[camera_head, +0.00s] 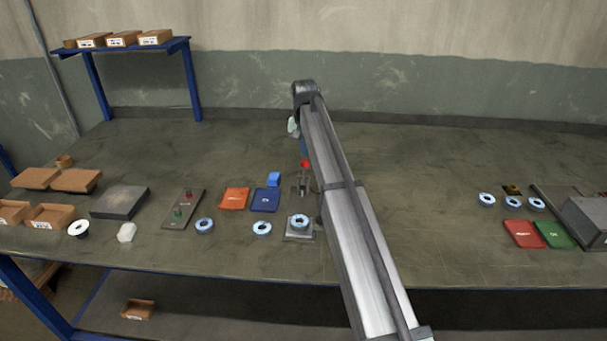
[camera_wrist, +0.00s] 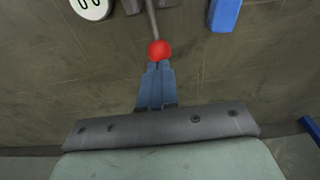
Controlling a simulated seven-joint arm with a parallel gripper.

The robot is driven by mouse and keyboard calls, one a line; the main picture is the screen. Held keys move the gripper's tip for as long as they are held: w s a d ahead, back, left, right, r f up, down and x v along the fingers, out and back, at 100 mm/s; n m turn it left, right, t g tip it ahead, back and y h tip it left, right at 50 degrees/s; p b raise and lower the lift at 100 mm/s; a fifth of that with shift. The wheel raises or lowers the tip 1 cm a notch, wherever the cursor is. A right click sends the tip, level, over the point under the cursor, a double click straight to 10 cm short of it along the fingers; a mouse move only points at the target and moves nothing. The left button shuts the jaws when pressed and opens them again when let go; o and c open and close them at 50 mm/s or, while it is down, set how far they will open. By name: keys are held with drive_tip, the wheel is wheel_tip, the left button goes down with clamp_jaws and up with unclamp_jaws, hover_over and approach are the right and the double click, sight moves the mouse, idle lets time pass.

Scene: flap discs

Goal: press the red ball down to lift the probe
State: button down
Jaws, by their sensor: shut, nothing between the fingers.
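The red ball (camera_head: 305,163) sits on the end of a thin grey rod (camera_wrist: 152,18), part of a small grey stand (camera_head: 302,186) near the middle of the table. In the wrist view the red ball (camera_wrist: 159,50) is just beyond my fingertips. My gripper (camera_wrist: 159,67) is shut and empty, its blue fingers together. In the head view my gripper (camera_head: 304,154) is directly behind the ball, partly hidden by my arm. I cannot tell whether the fingertips touch it. A blue-rimmed disc (camera_head: 300,220) lies on the plate (camera_head: 299,236) before the stand. The probe is too small to make out.
A blue block (camera_head: 274,179) stands close left of the stand; it also shows in the wrist view (camera_wrist: 224,14). Orange (camera_head: 234,199) and dark blue (camera_head: 265,200) pads lie left, with loose discs (camera_head: 262,229) in front.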

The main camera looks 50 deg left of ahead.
drive_tip(key=shift+f, duration=0.4)
drive_tip(key=shift+f, duration=0.3)
drive_tip(key=shift+f, duration=0.95)
wheel_tip(320, 180, up, 9)
idle(0.7)
